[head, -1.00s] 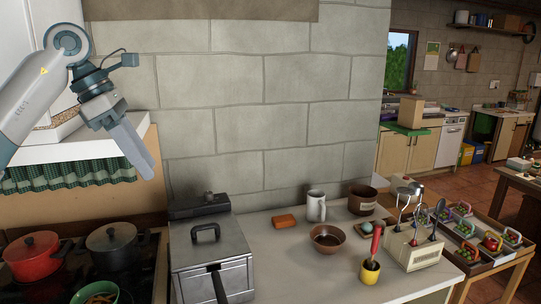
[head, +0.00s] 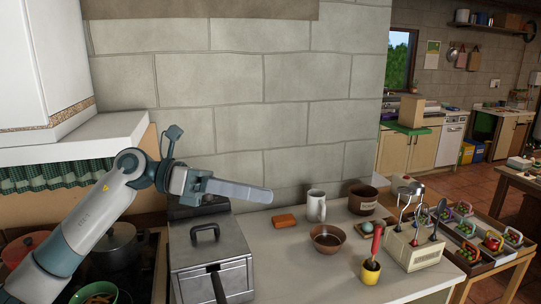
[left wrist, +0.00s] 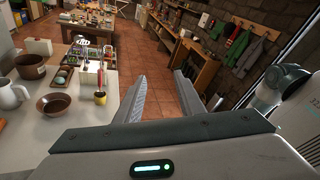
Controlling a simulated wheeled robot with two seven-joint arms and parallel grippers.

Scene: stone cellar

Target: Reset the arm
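My left gripper (head: 266,195) reaches in from the left in the head view and points right, in the air in front of the stone wall, above the worktop and the metal fryer. In the left wrist view its two fingers (left wrist: 160,77) stand apart with nothing between them, so it is open and empty. A white and grey arm part of mine (left wrist: 285,88) shows at the right edge of the left wrist view. My right gripper is in neither view.
Below the left arm are a boxy fryer (head: 212,262), a dark pot (head: 118,245) and a red pot (head: 25,250). The worktop holds a white mug (head: 316,206), brown bowl (head: 327,239), yellow cup (head: 370,272) and toaster (head: 415,249). A white cabinet (head: 40,60) hangs upper left.

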